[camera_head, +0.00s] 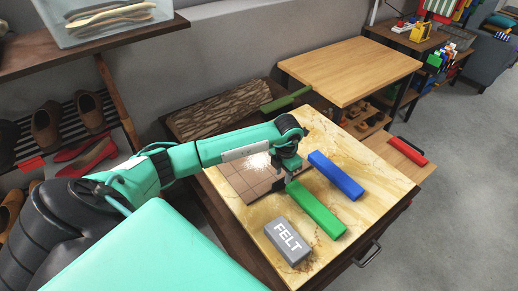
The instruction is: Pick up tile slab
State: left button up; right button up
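The tile slab (243,184) is a flat brown square with grid lines, lying on the tan work table (400,190). The arm hides part of the slab's far side. My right gripper is not in view.
A green block (316,209), a blue block (336,176) and a grey FELT block (288,241) lie right of the slab. A bark-covered log (215,108) lies behind the arm. A shoe rack (60,130) stands left. Open grey floor (450,220) is at right.

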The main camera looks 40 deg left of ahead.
pick_arm(q)
jog(key=shift+f, duration=0.85)
jog(key=shift+c, duration=0.4)
grip_shut()
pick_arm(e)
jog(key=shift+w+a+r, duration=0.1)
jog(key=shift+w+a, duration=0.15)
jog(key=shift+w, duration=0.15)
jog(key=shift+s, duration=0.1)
